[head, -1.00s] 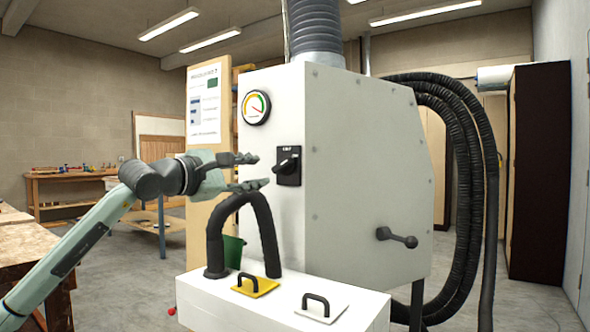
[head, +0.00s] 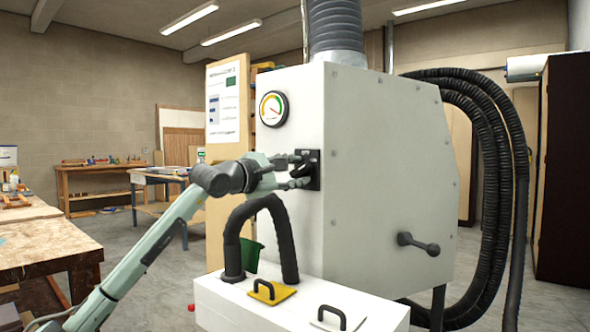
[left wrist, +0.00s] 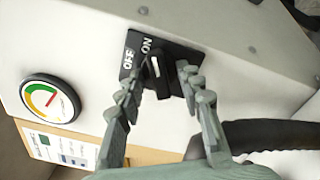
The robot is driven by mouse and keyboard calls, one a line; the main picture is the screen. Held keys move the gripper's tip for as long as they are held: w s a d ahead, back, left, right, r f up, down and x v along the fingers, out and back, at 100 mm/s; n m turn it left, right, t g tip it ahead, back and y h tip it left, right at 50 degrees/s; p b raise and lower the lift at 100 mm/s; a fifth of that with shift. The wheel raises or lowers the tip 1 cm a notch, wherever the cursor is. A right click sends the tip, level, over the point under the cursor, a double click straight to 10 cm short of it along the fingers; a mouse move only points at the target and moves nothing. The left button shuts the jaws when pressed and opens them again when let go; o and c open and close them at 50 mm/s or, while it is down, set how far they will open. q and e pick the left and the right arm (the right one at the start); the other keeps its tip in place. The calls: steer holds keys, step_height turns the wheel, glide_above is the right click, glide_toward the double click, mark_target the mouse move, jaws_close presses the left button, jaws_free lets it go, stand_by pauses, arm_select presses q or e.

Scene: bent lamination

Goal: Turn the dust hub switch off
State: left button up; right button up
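The dust hub (head: 385,150) is a large pale cabinet with a black switch plate (head: 316,180) on its front face. In the left wrist view the plate carries OFF and ON labels (left wrist: 128,60), and its black knob (left wrist: 158,80) has a white mark. The knob's upper end appears in line with ON. My left gripper (head: 298,171) is at the switch. In the left wrist view its two fingers (left wrist: 158,83) are spread, one each side of the knob, with gaps visible; contact is unclear. My right gripper is not in view.
A round gauge (head: 273,109) sits above the switch. A black hose loop (head: 284,235) rises below my gripper from a white box (head: 235,300) bearing yellow and white handled plates. A lever (head: 420,244) projects from the cabinet's side. A wooden workbench (head: 45,245) stands at left.

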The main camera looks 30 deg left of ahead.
arm_select(q)
steer(key=shift+c, duration=0.5)
jaws_close()
